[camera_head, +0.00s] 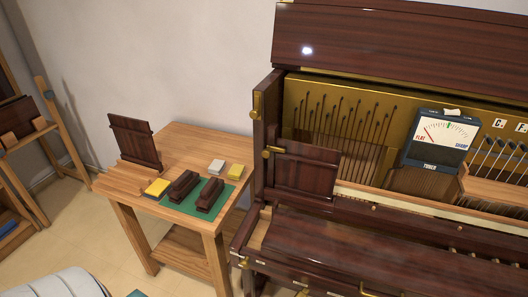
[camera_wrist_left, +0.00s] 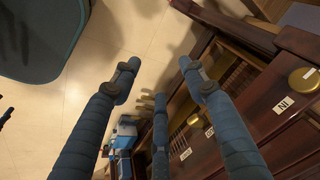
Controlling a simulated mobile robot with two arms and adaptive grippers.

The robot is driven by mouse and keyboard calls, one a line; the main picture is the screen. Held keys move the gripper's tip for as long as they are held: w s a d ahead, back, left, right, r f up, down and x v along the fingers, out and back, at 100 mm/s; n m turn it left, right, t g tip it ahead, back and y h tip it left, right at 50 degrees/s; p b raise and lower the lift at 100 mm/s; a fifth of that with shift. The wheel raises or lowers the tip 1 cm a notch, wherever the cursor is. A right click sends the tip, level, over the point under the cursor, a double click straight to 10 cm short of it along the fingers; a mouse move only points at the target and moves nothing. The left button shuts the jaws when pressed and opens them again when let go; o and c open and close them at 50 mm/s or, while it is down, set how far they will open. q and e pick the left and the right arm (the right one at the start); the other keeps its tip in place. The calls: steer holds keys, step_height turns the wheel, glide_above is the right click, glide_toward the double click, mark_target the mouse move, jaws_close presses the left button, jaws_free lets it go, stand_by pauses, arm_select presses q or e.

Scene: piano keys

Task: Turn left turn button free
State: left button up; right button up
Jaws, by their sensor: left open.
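The upright piano (camera_head: 400,45) is dark red-brown wood with its front open. Another brass piece (camera_head: 256,106) is higher on the same post. My left gripper (camera_wrist_left: 160,80) shows only in the left wrist view, with blue fingers spread open and nothing between them. Beside it there, dark piano wood carries a round brass knob (camera_wrist_left: 303,80) and a white label. I cannot tell whether this knob is the turn button. My right gripper is not in view.
A wooden side table (camera_head: 190,142) left of the piano holds a dark panel (camera_head: 134,142), a green mat (camera_head: 188,207), two dark blocks and small yellow and white items. A tuning meter (camera_head: 440,137) is in the piano opening. Tiled floor (camera_wrist_left: 115,30) shows below the gripper.

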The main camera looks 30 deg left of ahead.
arm_select(q)
steer(key=w+a+r+m+t+y+p, duration=0.1)
steer(key=w+a+r+m+t+y, duration=0.4)
steer(key=w+a+r, duration=0.55)
steer(key=m+t+h+p, duration=0.2)
steer(key=m+t, duration=0.7)
steer(key=m, duration=1.6)
glide_toward(265, 154)
steer(key=shift+y, duration=0.3)
steer(key=x, duration=0.7)
steer(key=shift+w+d+f, duration=0.1)
steer(key=shift+w+d, duration=0.05)
steer(key=shift+d, duration=0.05)
steer(key=shift+w+a, duration=0.1)
steer(key=shift+w, duration=0.55)
jaws_close()
